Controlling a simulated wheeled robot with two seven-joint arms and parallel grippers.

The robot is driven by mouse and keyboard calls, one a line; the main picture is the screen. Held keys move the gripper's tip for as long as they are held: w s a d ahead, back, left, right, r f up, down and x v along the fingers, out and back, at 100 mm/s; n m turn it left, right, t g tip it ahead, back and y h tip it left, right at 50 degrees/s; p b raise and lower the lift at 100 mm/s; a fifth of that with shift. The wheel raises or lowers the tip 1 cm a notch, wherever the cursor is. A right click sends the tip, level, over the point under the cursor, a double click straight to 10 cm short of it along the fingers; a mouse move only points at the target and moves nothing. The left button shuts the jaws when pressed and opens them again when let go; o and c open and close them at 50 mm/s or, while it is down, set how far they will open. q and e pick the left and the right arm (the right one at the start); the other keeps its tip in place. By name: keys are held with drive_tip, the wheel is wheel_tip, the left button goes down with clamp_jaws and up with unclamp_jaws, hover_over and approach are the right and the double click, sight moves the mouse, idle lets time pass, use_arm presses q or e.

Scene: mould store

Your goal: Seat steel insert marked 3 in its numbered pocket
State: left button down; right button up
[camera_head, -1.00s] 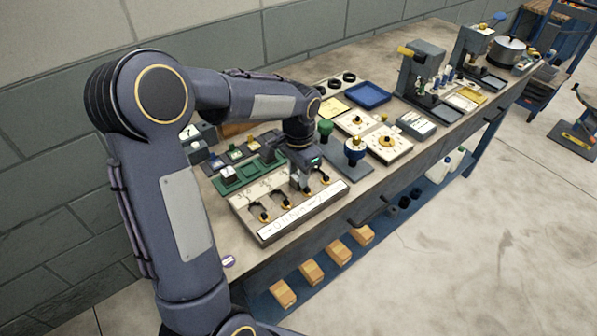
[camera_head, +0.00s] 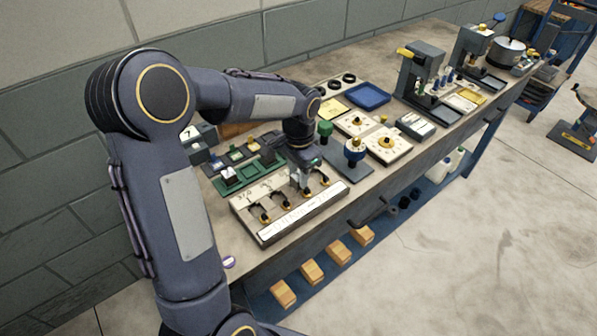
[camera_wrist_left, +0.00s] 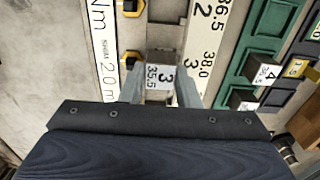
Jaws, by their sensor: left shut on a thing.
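My left gripper (camera_head: 304,189) is shut on the steel insert marked 3 (camera_wrist_left: 160,77). In the left wrist view the insert sits between the two fingers (camera_wrist_left: 159,66), its pale numbered face towards the camera. The gripper is over the cream pocket board (camera_head: 262,232), at a pocket beside the label strip (camera_wrist_left: 205,40) reading 3 and 38.0. The fingers hide most of that pocket, so I cannot tell how deep the insert is. Other pockets with black-and-yellow clamps show in the board. My right gripper is not in view.
A green tray (camera_head: 228,187) stands behind the board; an insert marked 4 (camera_wrist_left: 266,73) is in it. A stand with a blue-and-yellow knob (camera_head: 355,150) and dial plates (camera_head: 388,143) stand to the right. Wooden blocks (camera_head: 312,271) lie on the lower shelf.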

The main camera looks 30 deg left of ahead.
use_arm(q)
drive_tip(key=shift+f, duration=0.25)
drive_tip(key=shift+r, duration=0.3)
idle(0.7)
drive_tip(key=c, duration=1)
unclamp_jaws()
drive_tip(key=shift+f, duration=0.1)
drive_tip(key=shift+s+d, duration=0.1)
drive_tip(key=shift+d, duration=0.05)
drive_tip(key=shift+c, duration=0.9)
